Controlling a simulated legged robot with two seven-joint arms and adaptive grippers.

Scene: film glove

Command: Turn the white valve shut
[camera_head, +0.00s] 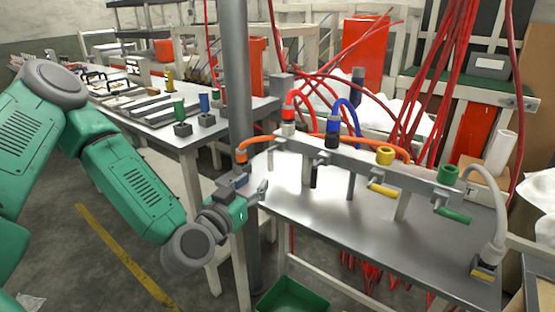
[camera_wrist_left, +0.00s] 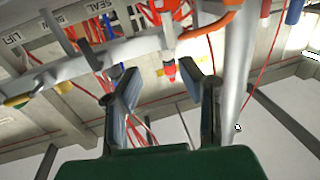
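My left gripper (camera_head: 252,190) is beside the grey post, near the left end of a grey pipe rail (camera_head: 350,158). In the left wrist view its two fingers (camera_wrist_left: 168,100) stand apart with nothing between them, so it is open. The rail carries fittings with red (camera_head: 288,115), blue (camera_head: 333,125), yellow (camera_head: 385,156) and green (camera_head: 448,175) tops. A yellow handle (camera_head: 383,190) and a green handle (camera_head: 453,215) stick out below it. A whitish fitting (camera_head: 288,130) sits under the red top. I cannot pick out a white valve handle for certain. My right gripper is not in view.
The grey post (camera_head: 238,80) stands close to my left gripper. The rail stands over a metal table (camera_head: 330,215). Orange hose (camera_head: 262,143) runs near the post. A green bin (camera_head: 290,297) is on the floor. A bench with parts (camera_head: 190,140) stands behind left.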

